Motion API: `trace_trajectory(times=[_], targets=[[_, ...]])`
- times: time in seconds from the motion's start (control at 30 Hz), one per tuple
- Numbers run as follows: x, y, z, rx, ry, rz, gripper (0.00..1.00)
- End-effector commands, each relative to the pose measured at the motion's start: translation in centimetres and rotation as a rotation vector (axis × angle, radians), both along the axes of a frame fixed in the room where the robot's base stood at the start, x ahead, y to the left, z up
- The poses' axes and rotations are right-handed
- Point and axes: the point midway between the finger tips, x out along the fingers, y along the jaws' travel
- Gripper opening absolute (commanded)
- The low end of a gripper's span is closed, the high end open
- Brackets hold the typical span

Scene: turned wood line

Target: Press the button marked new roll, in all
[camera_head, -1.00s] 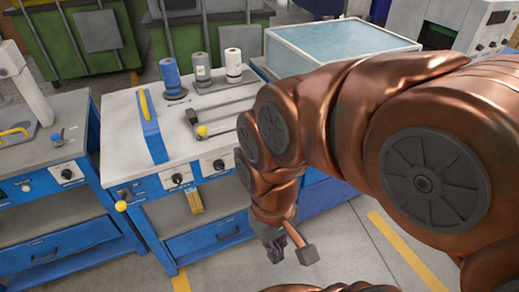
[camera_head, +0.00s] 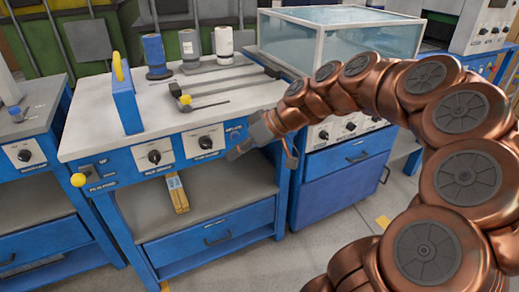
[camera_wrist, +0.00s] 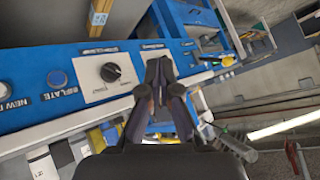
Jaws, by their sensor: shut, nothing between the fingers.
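The white button marked new roll (camera_wrist: 5,91) is at the left edge of the wrist view, cut off by the frame, with part of its label showing. In the head view my gripper (camera_head: 235,154) is at the right end of the blue front panel (camera_head: 178,148). I cannot make out the new roll button there.
The bench top carries a blue roll (camera_head: 155,58), a grey roll (camera_head: 189,46), a white roll (camera_head: 224,42) and a yellow-handled blue bar (camera_head: 126,95). A yellow-ended lever (camera_head: 79,180) sticks out at the panel's left. A glass-sided tank (camera_head: 325,40) stands at the right.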

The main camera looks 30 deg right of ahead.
Motion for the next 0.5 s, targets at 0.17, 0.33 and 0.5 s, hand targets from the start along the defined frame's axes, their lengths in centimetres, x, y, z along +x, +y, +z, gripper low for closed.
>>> trace_trajectory(times=[0.17, 0.33, 0.5], targets=[[2.9, -8.2, -5.2, 0.033, -0.168, -0.096, 0.00], [3.7, -13.8, -7.5, 0.028, -0.266, -0.169, 0.00], [3.8, -16.3, -8.4, 0.020, -0.306, -0.201, 0.00]])
